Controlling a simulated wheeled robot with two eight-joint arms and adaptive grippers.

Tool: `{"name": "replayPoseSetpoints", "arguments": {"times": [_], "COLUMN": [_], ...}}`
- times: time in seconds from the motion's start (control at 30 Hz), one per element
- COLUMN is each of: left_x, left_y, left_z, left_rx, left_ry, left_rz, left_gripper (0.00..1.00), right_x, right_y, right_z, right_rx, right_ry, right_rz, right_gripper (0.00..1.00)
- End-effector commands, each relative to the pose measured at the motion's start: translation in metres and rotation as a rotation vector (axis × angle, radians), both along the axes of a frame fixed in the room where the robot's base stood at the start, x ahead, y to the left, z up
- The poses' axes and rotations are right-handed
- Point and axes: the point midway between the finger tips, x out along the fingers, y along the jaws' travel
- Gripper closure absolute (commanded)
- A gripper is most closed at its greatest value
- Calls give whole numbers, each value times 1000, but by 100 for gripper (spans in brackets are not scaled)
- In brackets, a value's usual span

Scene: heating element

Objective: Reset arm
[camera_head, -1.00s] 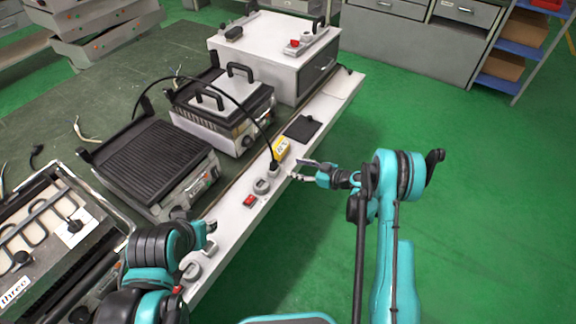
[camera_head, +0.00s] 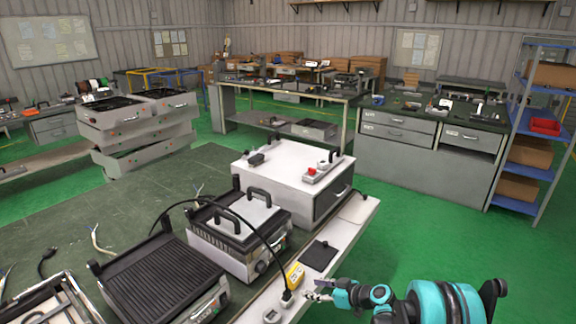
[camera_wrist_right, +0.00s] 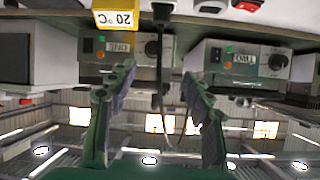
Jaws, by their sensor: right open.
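My right gripper (camera_head: 322,290) is at the lower right of the head view, beside the front edge of the white bench strip (camera_head: 345,237). In the right wrist view my right gripper (camera_wrist_right: 160,95) shows two spread fingers with nothing between them. The yellow temperature display (camera_head: 295,275) and a black plug (camera_head: 286,298) with a cable stand close to the left of the gripper. In the wrist view, which is upside down, the display (camera_wrist_right: 118,18) reads 20 °C. My left gripper is out of view.
A contact grill (camera_head: 240,262), a ridged grill plate (camera_head: 160,283) and a white box with a red switch on top (camera_head: 285,165) stand on the bench. A black pad (camera_head: 319,255) lies near the gripper. Green floor (camera_head: 430,235) to the right is free.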

Motion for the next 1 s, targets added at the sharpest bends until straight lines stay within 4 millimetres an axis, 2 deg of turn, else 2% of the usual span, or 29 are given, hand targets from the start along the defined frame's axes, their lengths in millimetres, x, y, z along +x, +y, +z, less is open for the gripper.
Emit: {"name": "replayPoseSetpoints", "arguments": {"times": [0.03,0.2,0.37,0.5,0.73,0.9,1.0], "left_x": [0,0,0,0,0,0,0], "left_y": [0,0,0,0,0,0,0], "left_z": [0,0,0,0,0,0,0], "left_rx": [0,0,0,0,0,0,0], "left_ry": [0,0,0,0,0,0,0], "left_rz": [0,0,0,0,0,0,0], "left_gripper": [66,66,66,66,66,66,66], "right_x": [-8,-41,-85,-130,-211,-268,-293], "right_y": [1,-3,-9,-18,-39,-59,-70], "right_z": [19,67,104,129,152,154,151], "right_rx": [-17,-78,-134,-181,-245,-281,-293], "right_ry": [37,164,261,327,394,411,409], "right_rz": [-21,-118,-224,-328,-510,-647,-712], "right_gripper": [49,49,49,49,49,49,49]}}
